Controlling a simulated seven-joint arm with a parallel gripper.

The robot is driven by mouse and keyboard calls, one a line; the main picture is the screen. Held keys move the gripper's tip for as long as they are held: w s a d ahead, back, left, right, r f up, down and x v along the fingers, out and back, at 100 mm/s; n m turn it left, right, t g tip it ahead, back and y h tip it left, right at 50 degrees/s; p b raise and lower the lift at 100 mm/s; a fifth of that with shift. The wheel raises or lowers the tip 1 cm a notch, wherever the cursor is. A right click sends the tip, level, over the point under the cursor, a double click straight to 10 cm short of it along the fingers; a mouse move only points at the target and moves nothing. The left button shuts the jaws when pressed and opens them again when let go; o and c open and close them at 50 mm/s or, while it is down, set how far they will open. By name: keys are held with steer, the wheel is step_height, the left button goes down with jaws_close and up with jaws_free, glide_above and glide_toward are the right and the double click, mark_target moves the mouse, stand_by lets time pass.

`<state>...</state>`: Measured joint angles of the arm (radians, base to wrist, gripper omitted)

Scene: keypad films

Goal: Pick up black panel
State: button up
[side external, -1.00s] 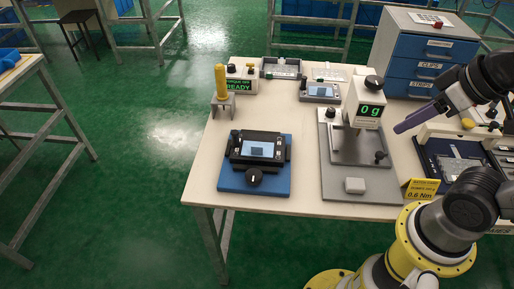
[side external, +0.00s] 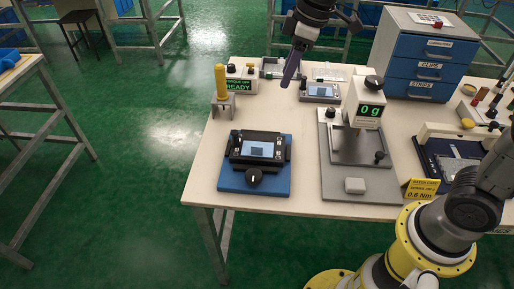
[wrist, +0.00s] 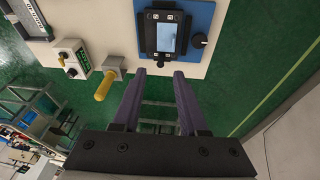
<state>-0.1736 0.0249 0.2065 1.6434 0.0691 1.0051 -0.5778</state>
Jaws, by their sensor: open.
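The black panel (side external: 258,149) has a lit screen and sits on a blue base plate (side external: 225,180) at the table's front left. A black knob stands on the base in front of it. In the wrist view the panel (wrist: 165,36) lies beyond the fingertips. My gripper (side external: 288,82) has purple fingers and hangs over the back of the table, behind and above the panel, not touching it. In the wrist view my gripper (wrist: 156,80) is open, with nothing between the fingers.
A yellow-handled tool (side external: 221,80) stands upright behind the panel's left, near a box marked READY (side external: 240,85). A smaller screen device (side external: 320,91) lies at the back. Blue drawers (side external: 428,68) stand at the back right.

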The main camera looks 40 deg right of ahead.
step_height(320, 180, down, 5)
steer(key=w+a+g, duration=0.1)
steer(key=w+a, duration=0.2)
glide_above(257, 147)
steer(key=d, duration=0.1)
step_height(257, 147, down, 11)
steer(key=shift+n+g, duration=0.4)
steer(key=shift+a+f, duration=0.25)
steer(key=shift+f, duration=1.15)
steer(key=shift+a+f, duration=0.2)
steer(key=shift+f, duration=1.2)
jaws_close()
steer(key=shift+w+r, duration=0.1)
